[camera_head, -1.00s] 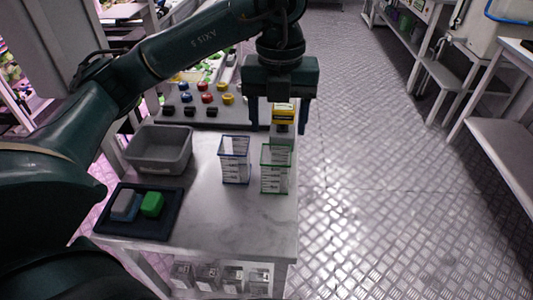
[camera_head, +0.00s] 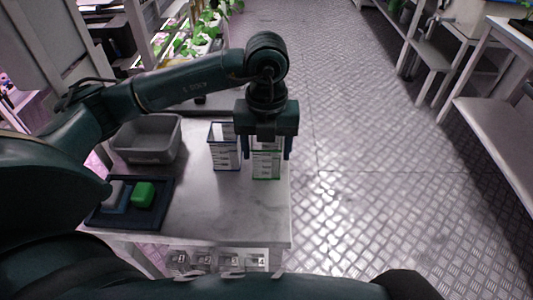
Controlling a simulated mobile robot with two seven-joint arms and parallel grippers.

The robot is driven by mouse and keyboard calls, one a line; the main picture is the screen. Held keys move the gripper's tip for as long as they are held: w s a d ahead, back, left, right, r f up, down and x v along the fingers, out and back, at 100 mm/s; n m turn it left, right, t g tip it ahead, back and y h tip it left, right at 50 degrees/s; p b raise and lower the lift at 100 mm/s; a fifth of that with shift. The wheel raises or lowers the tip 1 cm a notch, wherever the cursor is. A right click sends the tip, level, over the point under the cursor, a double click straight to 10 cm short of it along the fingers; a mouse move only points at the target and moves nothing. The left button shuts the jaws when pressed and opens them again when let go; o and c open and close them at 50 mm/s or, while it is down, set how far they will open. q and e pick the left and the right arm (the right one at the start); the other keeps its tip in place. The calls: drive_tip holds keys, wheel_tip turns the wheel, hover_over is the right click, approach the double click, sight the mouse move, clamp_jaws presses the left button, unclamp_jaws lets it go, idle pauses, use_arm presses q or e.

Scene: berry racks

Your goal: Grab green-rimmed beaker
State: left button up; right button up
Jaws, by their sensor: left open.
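The green-rimmed beaker (camera_head: 266,167) stands upright near the right edge of the table, clear-walled with white markings. Its upper part is hidden behind my left gripper. My left gripper (camera_head: 267,156) points down over it and is open, with one finger on each side of the beaker in this view. I cannot tell whether the fingers touch it. A blue-rimmed beaker (camera_head: 225,150) stands close by on the left, near the left finger. My right gripper is not in view.
A grey bin (camera_head: 148,140) stands at the table's left. In front of it, a dark tray (camera_head: 103,215) holds a green block (camera_head: 143,195) and a grey-blue block (camera_head: 115,194). The front of the tabletop (camera_head: 215,215) is clear. Several small clear containers sit below the table edge.

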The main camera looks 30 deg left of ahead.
use_arm(q)
drive_tip(key=shift+f, duration=0.9)
drive_tip(key=shift+c, duration=0.2)
drive_tip(key=c, duration=0.7)
